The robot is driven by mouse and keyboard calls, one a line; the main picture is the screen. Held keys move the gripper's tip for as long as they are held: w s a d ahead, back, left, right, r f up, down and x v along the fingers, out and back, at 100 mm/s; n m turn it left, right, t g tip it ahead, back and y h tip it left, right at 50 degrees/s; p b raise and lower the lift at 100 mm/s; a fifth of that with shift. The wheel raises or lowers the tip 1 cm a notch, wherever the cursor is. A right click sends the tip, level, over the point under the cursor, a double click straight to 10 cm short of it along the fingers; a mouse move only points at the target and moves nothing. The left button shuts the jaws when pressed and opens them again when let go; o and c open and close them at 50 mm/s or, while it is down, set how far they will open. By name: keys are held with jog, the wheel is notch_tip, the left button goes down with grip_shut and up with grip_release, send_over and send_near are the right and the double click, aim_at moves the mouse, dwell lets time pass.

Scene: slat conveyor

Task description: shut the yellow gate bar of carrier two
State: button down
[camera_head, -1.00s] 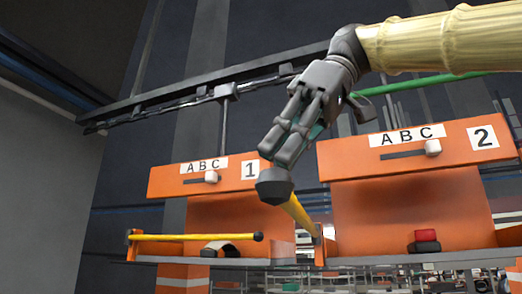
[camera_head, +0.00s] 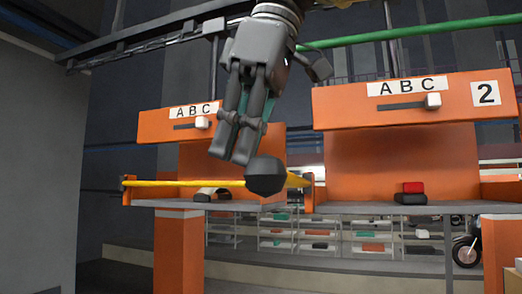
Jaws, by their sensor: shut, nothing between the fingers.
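Carrier two (camera_head: 400,150) is the orange carrier at right with a "2" plate. Its yellow gate bar (camera_head: 296,181) starts at the orange post (camera_head: 308,190) on its left side and points out towards me and to the left, so it stands open. The bar ends in a large dark knob (camera_head: 266,176). My gripper (camera_head: 231,152) is shut and empty, fingers pointing down, just up and left of the knob. I cannot tell whether they touch. Carrier one's yellow bar (camera_head: 165,184) lies across its front; its right end is hidden behind the knob.
A red and black item (camera_head: 411,192) sits on carrier two's shelf (camera_head: 360,209). Carrier one (camera_head: 160,127) hangs at left, its number hidden by my gripper. A green rail (camera_head: 430,32) crosses above. Shelving (camera_head: 315,235) stands behind. The space before carrier two's opening is clear.

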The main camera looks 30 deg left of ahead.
aim_at(298, 182)
jog(key=d+f+p, duration=0.1)
jog(key=w+d+f+p, duration=0.1)
jog(key=p, duration=0.1)
jog(key=shift+d+f, duration=0.15)
jog(key=shift+d, duration=0.2)
jog(key=shift+a, duration=0.1)
jog(key=shift+d, duration=0.3)
